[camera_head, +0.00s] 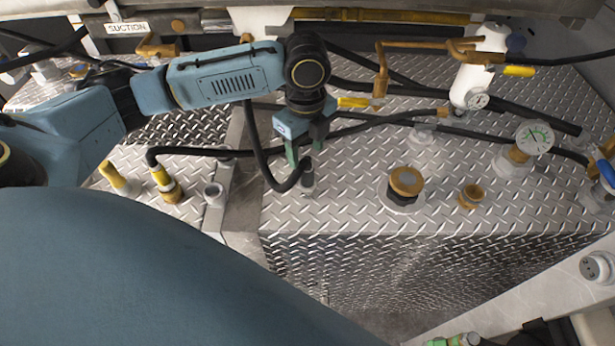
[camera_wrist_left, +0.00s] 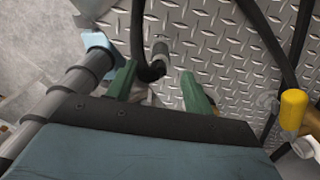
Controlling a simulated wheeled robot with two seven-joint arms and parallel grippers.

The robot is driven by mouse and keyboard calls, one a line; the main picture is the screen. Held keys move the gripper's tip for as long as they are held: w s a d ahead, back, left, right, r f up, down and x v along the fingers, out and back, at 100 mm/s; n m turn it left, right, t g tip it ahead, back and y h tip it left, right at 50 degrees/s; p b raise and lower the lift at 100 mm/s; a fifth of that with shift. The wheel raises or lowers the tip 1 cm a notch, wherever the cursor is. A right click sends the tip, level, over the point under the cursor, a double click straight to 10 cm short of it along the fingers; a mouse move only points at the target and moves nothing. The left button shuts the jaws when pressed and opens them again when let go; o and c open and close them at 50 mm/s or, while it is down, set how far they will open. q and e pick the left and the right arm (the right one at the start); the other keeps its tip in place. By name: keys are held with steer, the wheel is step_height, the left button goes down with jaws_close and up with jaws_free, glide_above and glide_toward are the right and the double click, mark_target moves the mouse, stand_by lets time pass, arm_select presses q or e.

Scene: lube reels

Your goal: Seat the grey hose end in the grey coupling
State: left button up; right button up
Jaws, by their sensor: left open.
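My left gripper (camera_head: 305,156) is open, its two green fingers pointing down over the diamond-plate top. Just below the fingers is the grey hose end (camera_head: 307,178), a small dark grey cylinder on a black hose that loops up to it. In the left wrist view the hose end (camera_wrist_left: 160,50) shows beyond and between the open fingertips (camera_wrist_left: 158,80), with nothing clearly gripped. A grey stub fitting (camera_head: 213,193), which looks like the grey coupling, stands to the left near the plate's gap. My right gripper is not in view.
Yellow-collared hose fittings (camera_head: 167,184) stand at the left. Black hoses and a white filter (camera_head: 482,68) crowd the back. The front of the plate is clear.

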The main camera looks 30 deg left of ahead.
mark_target(307, 168)
arm_select(q)
step_height(307, 168, down, 9)
steer(key=shift+d+r+b, duration=0.1)
steer(key=shift+d+b, duration=0.05)
steer(key=shift+b, duration=0.2)
steer(key=shift+c, duration=0.4)
jaws_close()
